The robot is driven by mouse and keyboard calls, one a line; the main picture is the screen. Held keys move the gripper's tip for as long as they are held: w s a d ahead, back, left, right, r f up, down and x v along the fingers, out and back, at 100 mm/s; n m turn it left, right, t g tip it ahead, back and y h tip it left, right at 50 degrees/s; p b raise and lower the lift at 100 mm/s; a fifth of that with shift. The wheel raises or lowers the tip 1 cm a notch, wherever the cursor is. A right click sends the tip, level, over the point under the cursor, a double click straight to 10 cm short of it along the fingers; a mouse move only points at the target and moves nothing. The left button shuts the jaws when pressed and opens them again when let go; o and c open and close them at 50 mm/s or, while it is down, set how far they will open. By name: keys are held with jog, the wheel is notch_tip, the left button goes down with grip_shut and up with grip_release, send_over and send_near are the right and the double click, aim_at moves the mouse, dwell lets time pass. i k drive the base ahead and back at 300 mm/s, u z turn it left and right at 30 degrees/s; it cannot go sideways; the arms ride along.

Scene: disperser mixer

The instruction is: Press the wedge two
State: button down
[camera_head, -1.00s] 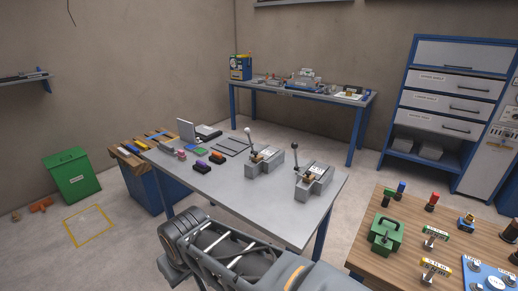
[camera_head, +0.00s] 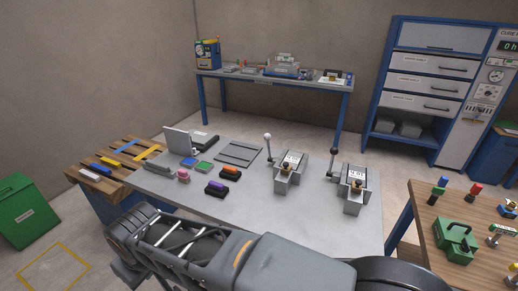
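Two grey lever presses stand side by side on the grey metal table (camera_head: 300,225). The left press (camera_head: 289,172) has an upright lever with a white ball knob (camera_head: 268,136). The right press (camera_head: 352,187) has an upright lever with a dark knob (camera_head: 361,137). Each has a white label plate on top and a small brownish piece at its front. I cannot tell from the small labels which one is wedge two. My dark grey arm crosses the bottom of the view, in front of the table; my gripper is not in view.
Purple (camera_head: 216,189) and orange (camera_head: 231,173) blocks and a flat grey plate (camera_head: 238,153) lie on the table's left half. A wooden table with a green device (camera_head: 456,240) stands at right, a blue-framed cabinet (camera_head: 425,90) behind. The table's front middle is clear.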

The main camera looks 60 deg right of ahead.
aim_at(286, 169)
jog(key=i, duration=0.5)
jog(key=z, duration=2.45)
jog(key=i, duration=0.5)
